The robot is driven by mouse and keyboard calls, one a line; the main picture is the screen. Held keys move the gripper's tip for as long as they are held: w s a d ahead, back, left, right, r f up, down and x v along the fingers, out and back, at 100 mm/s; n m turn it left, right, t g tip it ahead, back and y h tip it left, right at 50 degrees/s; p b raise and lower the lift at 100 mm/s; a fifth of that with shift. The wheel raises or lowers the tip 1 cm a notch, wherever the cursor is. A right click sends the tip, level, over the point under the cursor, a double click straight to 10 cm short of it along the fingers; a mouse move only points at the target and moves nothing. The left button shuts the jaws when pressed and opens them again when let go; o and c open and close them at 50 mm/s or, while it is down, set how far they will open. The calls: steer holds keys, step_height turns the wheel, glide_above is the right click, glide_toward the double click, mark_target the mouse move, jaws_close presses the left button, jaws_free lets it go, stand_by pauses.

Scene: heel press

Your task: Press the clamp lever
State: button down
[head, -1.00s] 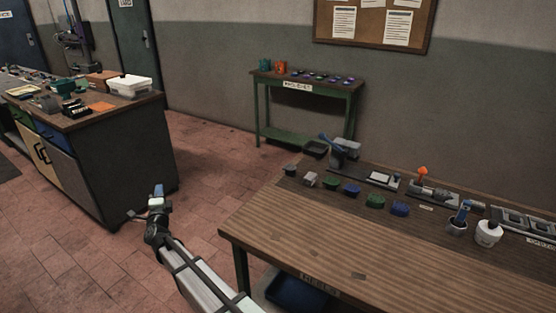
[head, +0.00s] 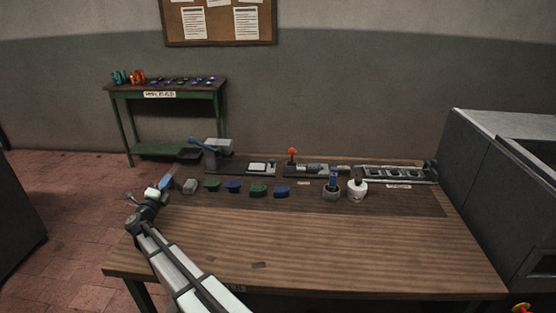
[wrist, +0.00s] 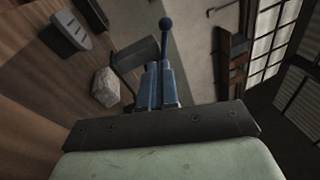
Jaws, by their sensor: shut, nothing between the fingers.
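A grey press-like fixture (head: 217,152) stands at the back left of the bench, with a blue ball-ended lever (head: 194,140) sticking up to the left. To its right is a clamp-like fixture (head: 315,170) with an upright orange-knobbed lever (head: 292,152). The frames do not settle which is the clamp lever. My gripper (head: 166,182) is shut and empty above the bench's left end, in front of and left of the grey fixture. In the wrist view, the blue fingers (wrist: 158,84) are together, and the blue lever (wrist: 166,28) shows beyond their tips, seemingly apart from them.
A row of small blocks, including a green one (head: 258,190), lies in front of the fixtures. The bench front (head: 340,245) is mostly clear. A green side table (head: 165,88) stands behind.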

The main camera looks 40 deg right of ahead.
steer(key=s+d+m+g+h, duration=0.1)
steer(key=s+d+m+g, duration=0.2)
steer(key=d, duration=0.7)
steer(key=s+d+m+g+h, duration=0.1)
steer(key=s+d+m+g, duration=0.2)
steer(key=s+d+g, duration=0.4)
steer(key=s+d+f+m+g, duration=0.1)
steer(key=s+d+m+g, duration=0.2)
steer(key=d, duration=1.1)
steer(key=shift+s+d+m+g+h, duration=0.2)
steer(key=shift+s+g, duration=0.45)
steer(key=shift+s, duration=0.75)
steer(key=shift+s+d+m+g+h, duration=0.15)
steer(key=shift+s+g, duration=0.5)
steer(key=shift+s, duration=0.7)
steer(key=shift+w+a+f, duration=0.25)
steer(key=shift+a+f, duration=0.1)
steer(key=shift+f, duration=0.1)
glide_toward(292, 156)
steer(key=s+d+r, duration=0.2)
steer(key=s, duration=0.3)
steer(key=shift+w+d+r, duration=0.2)
steer(key=shift+w+d, duration=0.35)
steer(key=shift+d, duration=0.15)
steer(key=shift+w+d+r, duration=0.2)
steer(key=shift+w+d, duration=0.35)
steer(key=shift+d, duration=0.15)
